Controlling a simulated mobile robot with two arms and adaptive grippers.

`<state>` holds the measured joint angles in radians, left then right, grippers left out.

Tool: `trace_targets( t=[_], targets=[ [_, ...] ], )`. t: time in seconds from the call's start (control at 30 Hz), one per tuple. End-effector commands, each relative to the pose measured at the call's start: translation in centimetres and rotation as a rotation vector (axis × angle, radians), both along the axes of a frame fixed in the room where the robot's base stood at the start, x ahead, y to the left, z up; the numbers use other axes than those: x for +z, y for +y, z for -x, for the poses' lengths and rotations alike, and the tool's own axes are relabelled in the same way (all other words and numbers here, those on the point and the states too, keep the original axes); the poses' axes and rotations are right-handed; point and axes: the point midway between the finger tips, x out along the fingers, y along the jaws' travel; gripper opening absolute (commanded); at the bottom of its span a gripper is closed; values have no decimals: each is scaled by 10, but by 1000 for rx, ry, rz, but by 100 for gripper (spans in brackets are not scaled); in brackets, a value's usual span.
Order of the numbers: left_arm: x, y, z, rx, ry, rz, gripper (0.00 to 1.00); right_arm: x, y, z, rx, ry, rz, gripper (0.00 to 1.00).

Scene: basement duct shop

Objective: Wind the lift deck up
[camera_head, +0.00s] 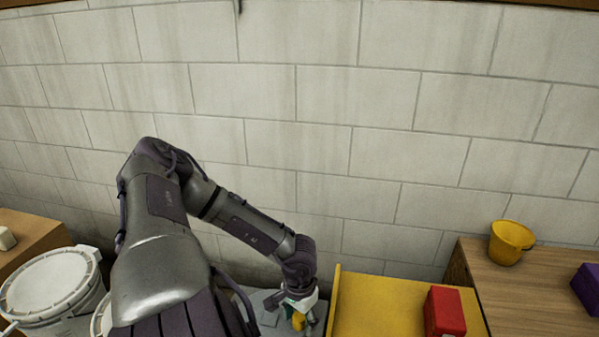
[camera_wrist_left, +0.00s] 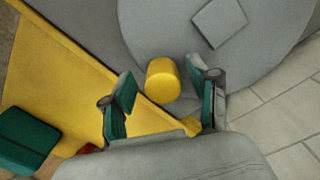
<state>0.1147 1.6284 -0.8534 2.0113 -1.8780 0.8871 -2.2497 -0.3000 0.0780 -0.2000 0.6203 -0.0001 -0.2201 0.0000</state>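The lift deck shows as a yellow platform (camera_head: 375,305) right of my left gripper in the head view. Its yellow surface (camera_wrist_left: 60,85) also crosses the left of the left wrist view. A yellow knob (camera_wrist_left: 162,80) stands over a round grey disc (camera_wrist_left: 265,35); it partly shows in the head view (camera_head: 298,321). My left gripper (camera_head: 304,308) reaches down at the deck's left side. In the wrist view its green-padded fingers (camera_wrist_left: 160,76) are open on either side of the knob, with small gaps visible. My right gripper is out of view.
A wooden table at right (camera_head: 545,282) holds a yellow bucket (camera_head: 511,243) and a purple box (camera_head: 588,288). White lidded buckets (camera_head: 50,285) stand at left beside a wooden surface (camera_head: 28,232). A block wall is behind.

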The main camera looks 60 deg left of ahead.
Motion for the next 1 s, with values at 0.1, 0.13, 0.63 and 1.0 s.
trace_targets(
  t=[0.1, 0.13, 0.63, 1.0],
  targets=[
    [1, 1, 0, 1, 0, -2, 60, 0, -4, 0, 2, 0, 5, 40],
    [1, 1, 0, 1, 0, -2, 60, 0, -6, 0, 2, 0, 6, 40],
    [88, 2, -1, -1, -3, -6, 60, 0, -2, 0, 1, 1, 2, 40],
    [120, 0, 0, 0, 0, 0, 60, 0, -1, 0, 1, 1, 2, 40]
  ],
)
